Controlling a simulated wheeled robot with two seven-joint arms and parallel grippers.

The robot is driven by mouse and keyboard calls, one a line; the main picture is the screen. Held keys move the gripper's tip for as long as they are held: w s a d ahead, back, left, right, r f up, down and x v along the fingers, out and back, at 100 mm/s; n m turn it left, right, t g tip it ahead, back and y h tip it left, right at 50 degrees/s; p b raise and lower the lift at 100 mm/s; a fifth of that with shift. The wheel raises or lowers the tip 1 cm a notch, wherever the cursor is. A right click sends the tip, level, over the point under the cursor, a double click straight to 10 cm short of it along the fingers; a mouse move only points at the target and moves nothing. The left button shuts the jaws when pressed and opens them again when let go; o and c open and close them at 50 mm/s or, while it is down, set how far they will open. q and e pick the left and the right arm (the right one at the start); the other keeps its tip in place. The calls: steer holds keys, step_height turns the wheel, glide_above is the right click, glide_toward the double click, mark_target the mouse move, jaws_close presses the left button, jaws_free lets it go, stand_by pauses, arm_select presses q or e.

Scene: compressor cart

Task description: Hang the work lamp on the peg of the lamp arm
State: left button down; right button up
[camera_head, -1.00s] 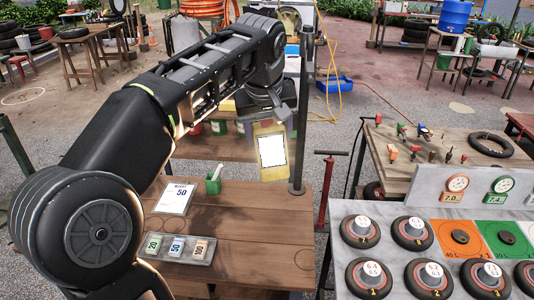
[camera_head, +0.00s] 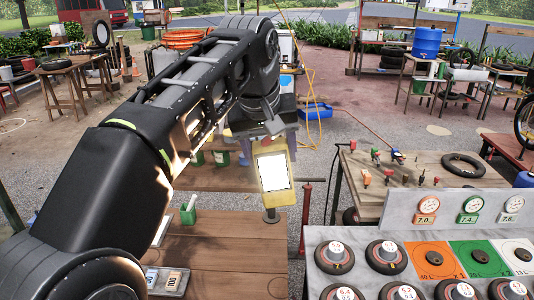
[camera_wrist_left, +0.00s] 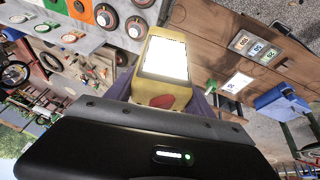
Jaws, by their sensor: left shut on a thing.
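The work lamp (camera_head: 273,172) is a yellow block with a bright white lit panel. It hangs below my left gripper (camera_head: 268,138), which is shut on it. In the left wrist view the lamp (camera_wrist_left: 163,58) sits between the gripper's purple fingers (camera_wrist_left: 160,100), its lit panel facing the camera. A dark round post base (camera_head: 271,215) stands on the wooden table just below the lamp in the head view. The post above it is largely hidden behind the lamp and my left arm. I cannot make out the peg. My right gripper is not in view.
A grey stand (camera_head: 400,213) with gauges and round weights is at right, before a bench with a black tire (camera_head: 463,166). A red pump (camera_head: 303,215) stands between.

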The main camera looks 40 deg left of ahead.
arm_select(q)
steer(key=shift+s+d+r, duration=0.1)
steer(key=shift+d+r, duration=0.05)
steer(key=shift+d, duration=0.8)
steer(key=shift+s+a+m, duration=0.15)
steer(key=shift+m, duration=0.15)
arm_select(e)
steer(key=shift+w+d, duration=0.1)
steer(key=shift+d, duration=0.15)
arm_select(q)
steer(key=shift+h, duration=0.3)
steer(key=shift+s+t, duration=0.1)
steer(key=shift+t, duration=0.2)
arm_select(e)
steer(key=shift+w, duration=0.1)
